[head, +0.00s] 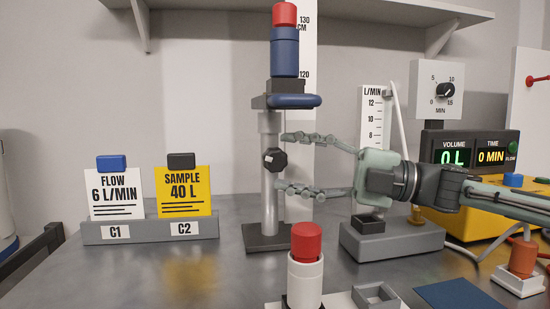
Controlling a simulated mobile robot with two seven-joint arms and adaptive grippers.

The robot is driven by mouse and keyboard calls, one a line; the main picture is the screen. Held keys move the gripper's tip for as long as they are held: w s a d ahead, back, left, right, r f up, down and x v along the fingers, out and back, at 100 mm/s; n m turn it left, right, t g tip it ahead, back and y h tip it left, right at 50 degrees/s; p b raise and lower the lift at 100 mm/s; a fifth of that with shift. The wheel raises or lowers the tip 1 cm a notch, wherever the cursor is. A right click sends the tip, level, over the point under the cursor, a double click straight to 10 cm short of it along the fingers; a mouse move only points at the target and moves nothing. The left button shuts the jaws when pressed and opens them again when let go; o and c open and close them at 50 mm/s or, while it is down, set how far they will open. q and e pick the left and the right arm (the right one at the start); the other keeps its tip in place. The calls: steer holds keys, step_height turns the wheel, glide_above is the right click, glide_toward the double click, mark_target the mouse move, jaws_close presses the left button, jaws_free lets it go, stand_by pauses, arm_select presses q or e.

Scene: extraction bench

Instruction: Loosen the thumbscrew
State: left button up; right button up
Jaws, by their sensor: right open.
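The thumbscrew (274,160) is a dark, many-sided knob on the front of the grey stand post (268,208). A blue clamp (291,101) higher on the post carries a blue cylinder (285,52) with a red cap. My right gripper (285,164) comes in from the right with its two fingers spread wide, one above and one below the thumbscrew's height. The fingertips are beside the post, near the knob; I cannot tell whether they touch anything. Nothing is between the fingers except perhaps the knob at their tips. My left gripper is not in view.
A red-capped white cylinder (306,268) stands at the front. A flowmeter (376,118) on a grey base stands behind my right gripper. A yellow pump (470,220) with displays is at the right. A card holder (150,230) stands at the left, with clear bench before it.

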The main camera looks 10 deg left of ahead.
mark_target(276, 172)
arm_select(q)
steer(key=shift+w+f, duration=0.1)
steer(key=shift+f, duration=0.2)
arm_select(e)
steer(key=shift+a+r, duration=0.2)
steer(key=shift+a, duration=1.45)
steer(key=shift+c, duration=0.4)
steer(key=c, duration=1.1)
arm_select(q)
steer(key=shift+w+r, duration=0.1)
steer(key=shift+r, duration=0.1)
arm_select(e)
steer(key=shift+r, duration=0.1)
